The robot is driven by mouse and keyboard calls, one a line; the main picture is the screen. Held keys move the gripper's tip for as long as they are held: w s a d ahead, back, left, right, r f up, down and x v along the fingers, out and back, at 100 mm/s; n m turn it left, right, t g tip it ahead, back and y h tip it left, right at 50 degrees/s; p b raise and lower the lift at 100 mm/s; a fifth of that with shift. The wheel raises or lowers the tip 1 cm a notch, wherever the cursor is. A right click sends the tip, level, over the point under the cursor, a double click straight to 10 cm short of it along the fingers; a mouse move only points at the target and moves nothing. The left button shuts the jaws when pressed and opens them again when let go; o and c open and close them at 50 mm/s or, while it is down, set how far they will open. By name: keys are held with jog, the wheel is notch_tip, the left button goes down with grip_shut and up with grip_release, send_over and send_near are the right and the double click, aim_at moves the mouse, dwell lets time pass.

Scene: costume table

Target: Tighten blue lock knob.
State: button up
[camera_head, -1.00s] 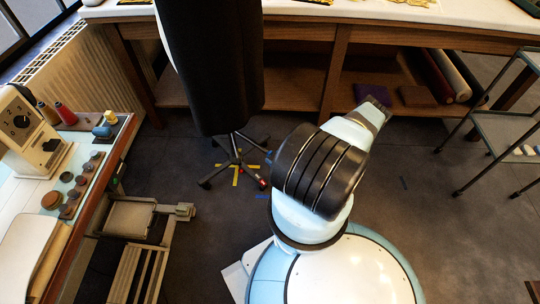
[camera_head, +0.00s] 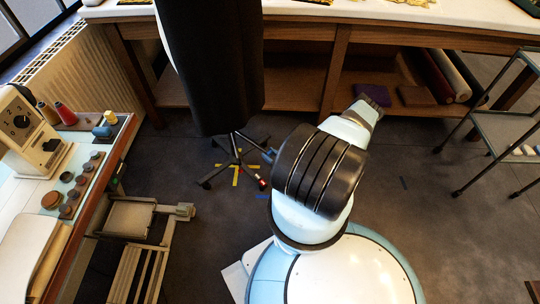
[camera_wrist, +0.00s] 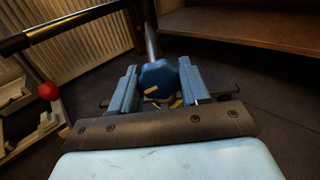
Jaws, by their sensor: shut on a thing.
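The blue lock knob (camera_wrist: 158,76) is in the middle of the wrist view, at the metal pole (camera_wrist: 151,28) of a stand. It has a pale mark on its face. My gripper (camera_wrist: 157,84) is shut on it, with one blue finger on each side.
The stand's dark legs (camera_head: 236,165) spread over yellow and blue floor tape. A wooden table (camera_head: 300,32) is behind. A side bench (camera_head: 100,165) with a machine is at left, a wire-legged cart (camera_head: 495,125) at right. The dark floor between is mostly clear.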

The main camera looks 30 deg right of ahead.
jog(key=shift+d, duration=0.15)
jog(key=c, duration=0.3)
jog(key=shift+m, duration=0.9)
jog(key=o, duration=0.9)
jog(key=shift+s, duration=0.1)
jog(key=v, duration=1.3)
jog(key=shift+s+d, duration=0.1)
jog(key=shift+s, duration=0.2)
jog(key=shift+w+r, duration=0.1)
jog(key=shift+r, duration=0.05)
